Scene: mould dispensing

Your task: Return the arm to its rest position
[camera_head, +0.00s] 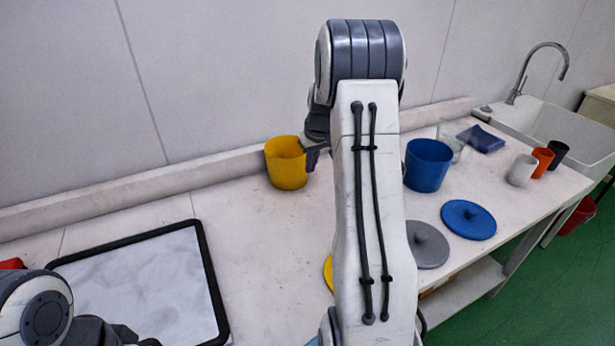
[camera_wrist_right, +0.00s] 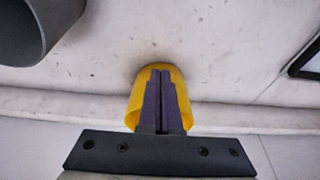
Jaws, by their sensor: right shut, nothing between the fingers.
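My right arm (camera_head: 375,220) rises through the middle of the head view and bends over at the top. Its gripper (camera_head: 312,158) points down beside the yellow cup (camera_head: 284,165), mostly hidden behind the arm. In the right wrist view, the gripper (camera_wrist_right: 161,75) is shut and empty, with its dark fingers together in front of the yellow cup (camera_wrist_right: 135,105). I cannot tell whether the fingers touch the cup. Part of my left arm (camera_head: 45,315) shows at the lower left; its gripper is not in view.
A black-rimmed tray (camera_head: 213,275) lies at left. A blue cup (camera_head: 428,165), a blue lid (camera_head: 468,219) and a grey lid (camera_head: 427,246) are right of my arm. Small cups (camera_head: 522,170) stand near the sink (camera_head: 560,125). A grey container (camera_wrist_right: 40,30) shows in the wrist view.

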